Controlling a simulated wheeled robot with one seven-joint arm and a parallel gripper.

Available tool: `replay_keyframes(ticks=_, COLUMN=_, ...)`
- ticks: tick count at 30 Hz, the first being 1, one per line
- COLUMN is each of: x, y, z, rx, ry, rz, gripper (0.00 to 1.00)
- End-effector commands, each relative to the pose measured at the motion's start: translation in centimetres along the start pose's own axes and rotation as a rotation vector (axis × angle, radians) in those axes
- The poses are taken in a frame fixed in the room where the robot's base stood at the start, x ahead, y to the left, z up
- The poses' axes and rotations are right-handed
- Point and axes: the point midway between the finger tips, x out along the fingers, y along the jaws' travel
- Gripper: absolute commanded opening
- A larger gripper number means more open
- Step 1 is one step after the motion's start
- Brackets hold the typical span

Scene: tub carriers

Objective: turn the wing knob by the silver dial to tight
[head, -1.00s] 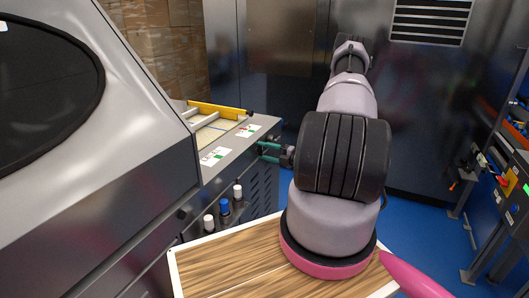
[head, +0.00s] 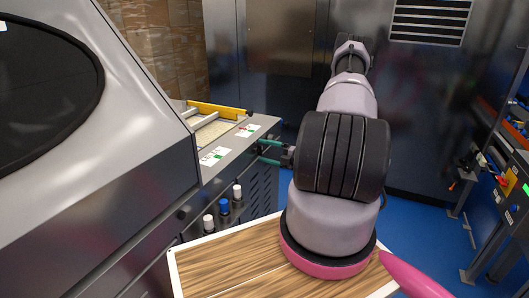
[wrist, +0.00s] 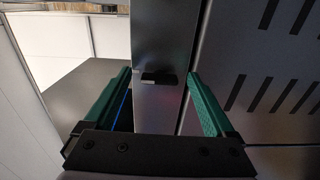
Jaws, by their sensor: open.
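My gripper (head: 267,151) has green fingers, open and empty, pointing left at the side of the grey machine in the head view. In the wrist view the open fingers (wrist: 159,75) stand either side of a grey post-like panel edge. A small dark flat piece (wrist: 157,79) on that edge lies between the fingertips in the picture; I cannot tell whether it is the wing knob. Contact is not visible. No silver dial can be made out. Two white cards with red and green marks, the near one (head: 213,156) and the far one (head: 248,130), lie on the machine's top.
The grey machine (head: 150,170) fills the left, with white and blue capped posts (head: 224,206) and a black round knob (head: 184,213) on its side. A yellow bar (head: 215,109) lies along its top. A wooden-topped tray (head: 225,262) is below my arm.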

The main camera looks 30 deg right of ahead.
Motion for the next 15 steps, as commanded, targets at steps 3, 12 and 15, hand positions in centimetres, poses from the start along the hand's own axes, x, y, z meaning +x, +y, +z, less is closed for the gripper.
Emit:
replay_keyframes(ticks=3, x=-1.9, y=0.0, z=0.1, rx=0.001, ry=-0.004, rz=-0.001, gripper=0.90)
replay_keyframes(ticks=12, x=-7.8, y=0.0, z=0.1, rx=0.000, ry=-0.004, rz=-0.002, gripper=0.90)
replay_keyframes(ticks=15, x=-9.2, y=0.0, z=0.1, rx=0.000, ry=-0.003, rz=0.000, gripper=0.90)
